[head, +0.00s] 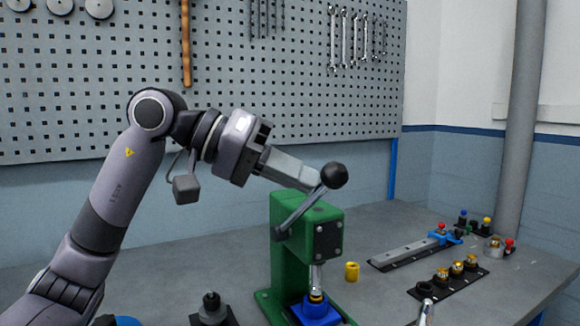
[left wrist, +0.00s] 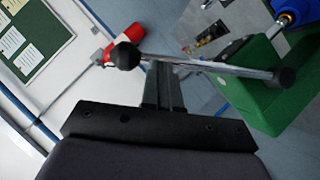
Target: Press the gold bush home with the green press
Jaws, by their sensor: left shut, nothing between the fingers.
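The green press (head: 310,235) stands on the bench; it also shows at the right of the left wrist view (left wrist: 262,100). Its lever (head: 303,208) slants up to the right and ends in a black ball knob (head: 334,175). Below the silver ram (head: 316,276), a gold bush (head: 317,297) sits in a blue fixture (head: 320,313). The ram tip is at the bush; I cannot tell whether they touch. My left gripper (head: 317,181) is shut and empty, its fingertips at the lever beside the knob. The lever crosses the fingertips in the left wrist view (left wrist: 215,66). My right gripper is not in view.
A loose gold cylinder (head: 352,271) stands right of the press. A black strip with several gold-topped parts (head: 457,268) and a grey rail (head: 405,252) lie farther right. A black fixture (head: 212,310) stands front left. A pegboard (head: 290,80) backs the bench.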

